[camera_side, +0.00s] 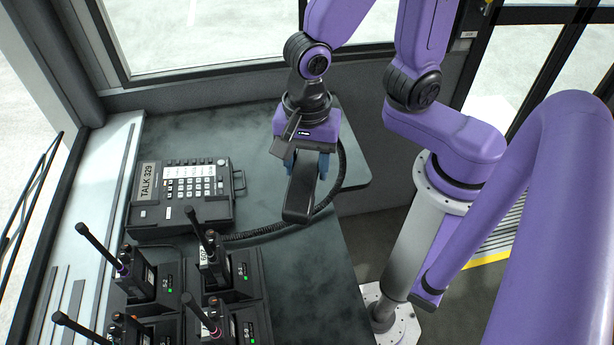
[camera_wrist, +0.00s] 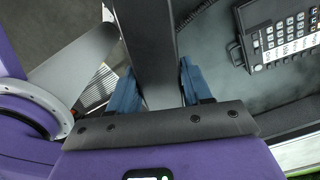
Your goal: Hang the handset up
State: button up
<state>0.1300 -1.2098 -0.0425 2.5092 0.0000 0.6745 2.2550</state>
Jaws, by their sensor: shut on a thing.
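The black handset (camera_side: 301,190) hangs in my gripper (camera_side: 307,166), above the right part of the dark desk. The blue fingers are shut on it, one on each side. In the wrist view the handset (camera_wrist: 148,45) runs up from between the fingers of my gripper (camera_wrist: 155,88). A coiled black cord (camera_side: 270,233) runs from the handset's side of the desk towards the phone. The phone base (camera_side: 182,199), with a keypad and a "TALK 329" label, stands on the desk to the left, apart from the handset. It also shows at the right of the wrist view (camera_wrist: 285,38).
Several radios with antennas stand in chargers (camera_side: 230,275) at the front left of the desk. Windows and a ledge (camera_side: 105,190) border the desk at the back and left.

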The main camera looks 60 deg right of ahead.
jog(key=w+a+m+t+y, duration=0.1)
jog(key=w+a+m, duration=0.6)
jog(key=w, duration=0.5)
jog(key=w+a+m, duration=0.6)
jog(key=w+a, duration=0.1)
jog(key=w, duration=0.5)
jog(key=shift+m, duration=0.3)
jog(key=shift+d+f, duration=0.2)
jog(key=shift+f, duration=3.2)
jog(key=shift+d+f, duration=0.15)
jog(key=shift+f, duration=3.25)
jog(key=shift+f, duration=0.1)
jog(key=o, duration=1.3)
